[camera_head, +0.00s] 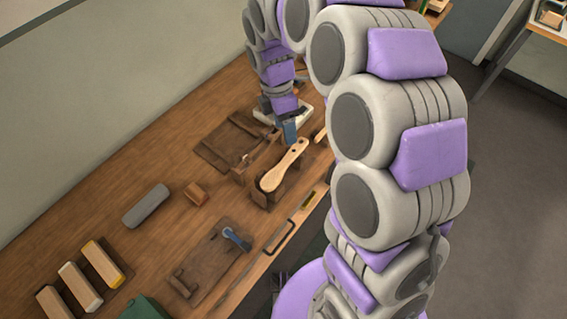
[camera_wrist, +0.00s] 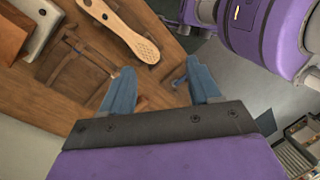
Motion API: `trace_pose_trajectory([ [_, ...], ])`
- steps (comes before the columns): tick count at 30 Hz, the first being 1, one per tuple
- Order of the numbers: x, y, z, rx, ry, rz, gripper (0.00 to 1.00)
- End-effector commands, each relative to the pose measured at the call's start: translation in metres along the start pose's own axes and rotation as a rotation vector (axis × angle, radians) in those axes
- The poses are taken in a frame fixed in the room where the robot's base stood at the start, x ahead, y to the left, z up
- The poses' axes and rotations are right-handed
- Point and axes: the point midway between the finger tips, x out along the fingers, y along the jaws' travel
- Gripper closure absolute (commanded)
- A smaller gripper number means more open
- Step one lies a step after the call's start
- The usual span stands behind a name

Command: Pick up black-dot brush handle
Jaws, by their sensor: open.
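A pale wooden brush handle (camera_head: 285,165) lies on a dark wooden holder (camera_head: 266,194) near the bench's front edge. In the wrist view the brush handle (camera_wrist: 127,30) shows small dark dots on its broad end and lies past my fingertips at the top. My gripper (camera_head: 287,131) is just beyond the handle's narrow end in the head view. In the wrist view the two blue fingers of my gripper (camera_wrist: 161,66) are spread apart with nothing held between them. Part of the bench behind my arm is hidden.
A dark wooden tray (camera_head: 222,150) lies left of my gripper. A grey rounded block (camera_head: 146,206), a small brown block (camera_head: 196,193) and a dark board (camera_head: 212,262) with a blue-headed tool are on the bench (camera_head: 150,155). Pale-topped blocks stand lower left. The back left of the bench is clear.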

Motion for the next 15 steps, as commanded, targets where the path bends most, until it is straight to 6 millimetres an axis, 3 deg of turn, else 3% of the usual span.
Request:
trace_pose_trajectory([
  [3,0.014,0.035,-0.013,-0.192,-0.027,-0.014,0.38],
  [7,0.030,0.064,-0.024,-0.377,-0.054,-0.030,0.38],
  [15,0.048,0.092,-0.032,-0.570,-0.087,-0.049,0.38],
])
